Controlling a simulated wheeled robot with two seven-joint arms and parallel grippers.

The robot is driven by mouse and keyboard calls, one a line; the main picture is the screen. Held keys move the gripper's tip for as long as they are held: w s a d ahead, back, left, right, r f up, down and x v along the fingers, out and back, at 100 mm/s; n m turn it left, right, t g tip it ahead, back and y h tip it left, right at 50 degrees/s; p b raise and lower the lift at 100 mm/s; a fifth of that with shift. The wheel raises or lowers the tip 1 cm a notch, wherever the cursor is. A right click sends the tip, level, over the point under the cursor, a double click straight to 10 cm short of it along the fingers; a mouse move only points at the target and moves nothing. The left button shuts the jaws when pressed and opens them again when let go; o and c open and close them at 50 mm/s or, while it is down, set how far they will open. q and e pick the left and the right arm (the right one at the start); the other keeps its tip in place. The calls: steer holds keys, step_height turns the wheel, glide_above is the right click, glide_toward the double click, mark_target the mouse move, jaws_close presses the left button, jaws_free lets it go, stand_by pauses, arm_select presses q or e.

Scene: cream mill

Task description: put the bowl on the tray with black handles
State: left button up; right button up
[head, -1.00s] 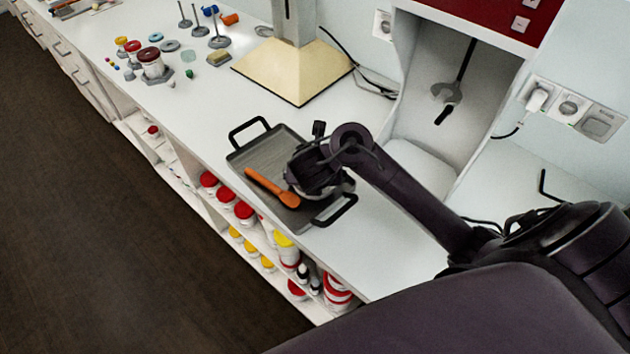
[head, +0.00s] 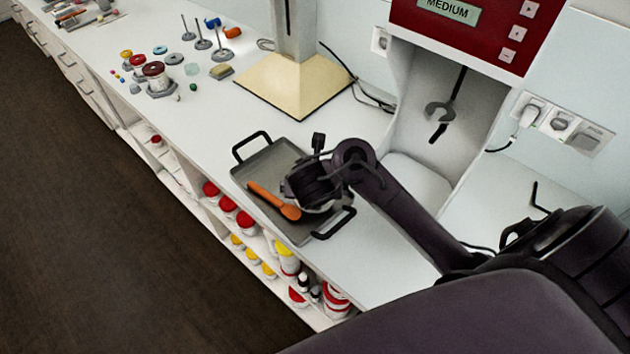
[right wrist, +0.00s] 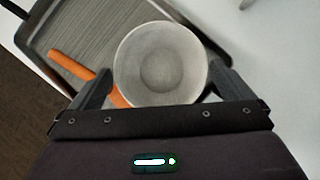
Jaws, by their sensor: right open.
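The grey tray with black handles (head: 262,168) lies on the white counter near its front edge. The bowl (right wrist: 160,62), round and light grey, shows in the right wrist view over the tray's near end; in the head view it is mostly hidden by my right gripper. My right gripper (right wrist: 160,85) is open, its fingers on either side of the bowl. Whether the fingers touch the bowl I cannot tell. In the head view my right gripper (head: 318,195) is above the tray's right end. My left gripper is not in view.
An orange spoon (head: 272,200) lies on the tray beside the bowl. A stand with a cream base (head: 295,88) and a red-and-white machine (head: 440,60) stand behind. Jars and weights crowd the counter's far left. Shelves with jars are below the front edge.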

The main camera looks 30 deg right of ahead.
arm_select(q)
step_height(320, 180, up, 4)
steer(key=p, duration=0.3)
arm_select(e)
steer(key=v, duration=0.7)
